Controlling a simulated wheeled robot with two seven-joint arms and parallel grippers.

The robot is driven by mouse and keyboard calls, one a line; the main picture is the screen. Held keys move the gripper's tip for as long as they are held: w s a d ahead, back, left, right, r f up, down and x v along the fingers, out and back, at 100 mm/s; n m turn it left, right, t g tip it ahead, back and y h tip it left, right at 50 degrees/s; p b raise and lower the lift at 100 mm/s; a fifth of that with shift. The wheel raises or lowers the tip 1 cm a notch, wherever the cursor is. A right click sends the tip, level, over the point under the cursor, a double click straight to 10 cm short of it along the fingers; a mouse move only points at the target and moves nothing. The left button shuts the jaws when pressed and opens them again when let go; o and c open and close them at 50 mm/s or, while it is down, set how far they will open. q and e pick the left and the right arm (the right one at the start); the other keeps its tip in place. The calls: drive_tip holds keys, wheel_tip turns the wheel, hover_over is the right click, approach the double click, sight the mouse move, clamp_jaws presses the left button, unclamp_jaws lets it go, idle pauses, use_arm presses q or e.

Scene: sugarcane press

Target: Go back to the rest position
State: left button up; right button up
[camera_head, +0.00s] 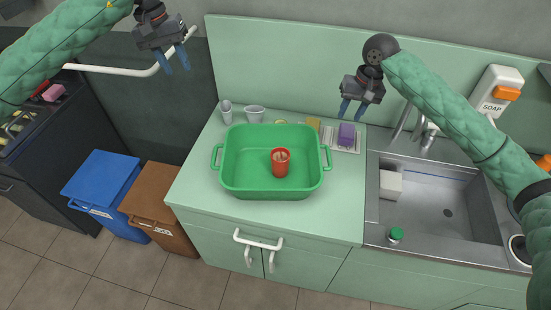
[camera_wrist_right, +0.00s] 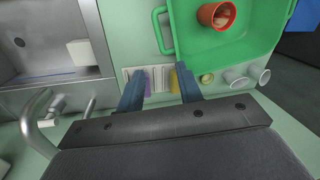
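My left gripper (camera_head: 175,62) is raised at the upper left in the head view, over the area left of the counter. Its two blue fingers are apart with nothing between them. My right gripper (camera_head: 354,110) is raised above the back of the counter, left of the sink. Its blue fingers are spread and hold nothing; they also show in the right wrist view (camera_wrist_right: 160,88). A green tray (camera_head: 240,187) stands on the counter with a red cup (camera_head: 281,163) in it. The tray (camera_wrist_right: 235,45) and the red cup (camera_wrist_right: 216,16) also show in the right wrist view.
Behind the tray are white cups (camera_head: 254,113), a yellow item (camera_head: 313,124) and a purple item (camera_head: 346,134) on a rack. The sink (camera_head: 450,200) with a white block (camera_head: 390,185) is right. Blue (camera_head: 103,187) and brown (camera_head: 160,200) bins stand left.

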wheel_tip(320, 180, up, 4)
drive_tip(key=p, duration=0.4)
drive_tip(key=shift+p, duration=0.3)
idle(0.3)
